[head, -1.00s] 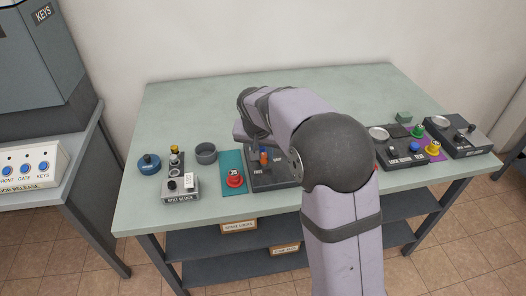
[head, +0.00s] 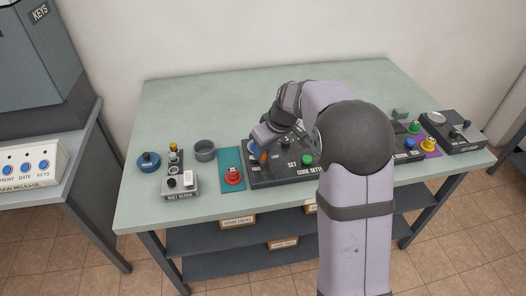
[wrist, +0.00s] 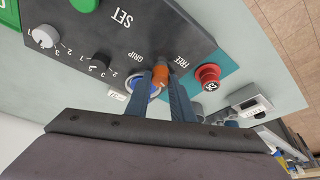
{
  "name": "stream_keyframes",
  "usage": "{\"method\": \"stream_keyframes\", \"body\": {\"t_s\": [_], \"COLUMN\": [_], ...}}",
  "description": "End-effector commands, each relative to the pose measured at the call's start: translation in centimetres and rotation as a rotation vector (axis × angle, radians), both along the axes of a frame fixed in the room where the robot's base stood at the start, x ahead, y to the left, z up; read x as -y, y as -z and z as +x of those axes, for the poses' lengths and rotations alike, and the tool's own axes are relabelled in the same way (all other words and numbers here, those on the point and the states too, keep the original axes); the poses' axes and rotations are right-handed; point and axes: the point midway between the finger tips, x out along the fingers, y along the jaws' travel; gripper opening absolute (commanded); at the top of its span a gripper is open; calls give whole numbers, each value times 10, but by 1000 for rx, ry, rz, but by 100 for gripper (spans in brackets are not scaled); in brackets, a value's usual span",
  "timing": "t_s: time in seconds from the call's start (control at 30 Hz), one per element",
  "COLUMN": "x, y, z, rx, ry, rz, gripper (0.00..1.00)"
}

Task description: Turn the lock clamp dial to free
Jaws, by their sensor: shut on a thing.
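The clamp dial is an orange handle (wrist: 160,73) over a blue ring (wrist: 154,90) on a dark panel (wrist: 165,22), below the labels GRIP and FREE in the wrist view. My gripper (wrist: 161,82) is shut on the orange handle, one finger on each side. The handle's tip shows between the two labels; I cannot tell exactly which it points to. In the head view the orange handle (head: 264,157) shows at the panel's left end, with my gripper (head: 263,146) tilted down onto it. The fingers hide part of the dial.
A red button (wrist: 208,74) on a teal mat stands close beside the panel. The panel also has smaller knobs (wrist: 45,37) and a green button (head: 307,160). A grey lock box (head: 181,187) stands at left. The back of the table is clear.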

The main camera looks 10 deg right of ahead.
Motion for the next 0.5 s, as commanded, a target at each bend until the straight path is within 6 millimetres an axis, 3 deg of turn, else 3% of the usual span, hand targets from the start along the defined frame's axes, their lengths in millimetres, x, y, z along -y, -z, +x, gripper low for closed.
{"method": "stream_keyframes", "body": {"t_s": [0.5], "x": [2], "y": [1], "z": [1], "rx": [1], "ry": [-279], "rz": [-2], "gripper": [0]}}
